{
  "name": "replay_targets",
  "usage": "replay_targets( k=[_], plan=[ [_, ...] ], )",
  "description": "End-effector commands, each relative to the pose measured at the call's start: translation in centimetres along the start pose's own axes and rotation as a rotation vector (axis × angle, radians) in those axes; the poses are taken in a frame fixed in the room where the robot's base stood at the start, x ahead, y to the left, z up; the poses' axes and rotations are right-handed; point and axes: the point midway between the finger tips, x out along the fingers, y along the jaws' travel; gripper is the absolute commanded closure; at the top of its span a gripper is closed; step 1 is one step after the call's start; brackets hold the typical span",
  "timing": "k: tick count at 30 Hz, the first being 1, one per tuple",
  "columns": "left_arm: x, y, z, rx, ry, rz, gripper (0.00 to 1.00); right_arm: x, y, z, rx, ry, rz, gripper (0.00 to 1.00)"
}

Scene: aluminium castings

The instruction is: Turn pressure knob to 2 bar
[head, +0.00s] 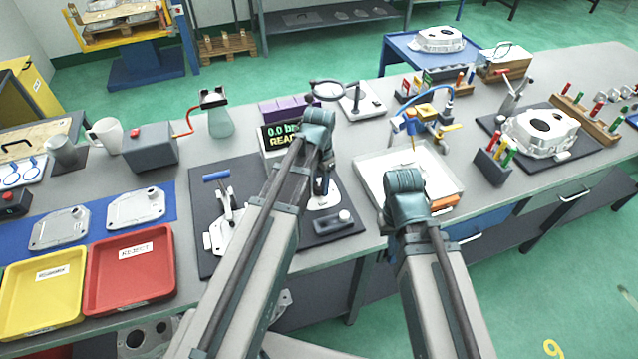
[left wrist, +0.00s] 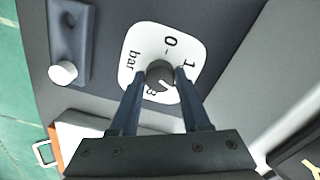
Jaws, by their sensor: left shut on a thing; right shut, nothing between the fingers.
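The pressure knob is a small dark round knob (left wrist: 159,73) on a white dial plate (left wrist: 135,73) marked "0", "1" and "bar" in the left wrist view. My left gripper (left wrist: 160,76) has its two fingers on either side of the knob and is shut on it. Part of the scale is hidden behind the knob and fingers, and I cannot read the knob's pointer. In the head view, my left gripper (head: 323,186) reaches down to the dial. The display (head: 283,134) reads 0.0 bar. My right gripper (head: 404,198) is over the white tray, shut and empty, its fingertips hidden by its wrist.
A white cylinder fitting (left wrist: 63,73) on a dark block stands beside the dial. The white tray (head: 445,180) lies to the right. Castings (head: 136,208) and red (head: 130,270) and yellow (head: 42,293) trays are on the left.

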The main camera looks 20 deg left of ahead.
Motion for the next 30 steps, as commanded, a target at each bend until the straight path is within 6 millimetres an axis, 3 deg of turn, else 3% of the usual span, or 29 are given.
replay_targets(
  k=[9,27,28,30],
  plan=[
    [0.01,0.02,0.02,0.132,0.0,0.0,1.0,0.01,0.0,0.0,0.0,0.0,0.0,1.0],
    [0.01,0.01,0.02,0.166,0.0,0.0,1.0,0.01,0.0,0.0,0.0,0.0,0.0,1.0],
    [0.01,0.02,0.02,0.166,0.0,0.0,0.52,0.01,0.0,0.0,0.0,0.0,0.0,1.0],
    [0.01,0.02,0.02,0.166,0.0,0.0,0.39,0.01,0.0,0.0,0.0,0.0,0.0,1.0]
  ],
)
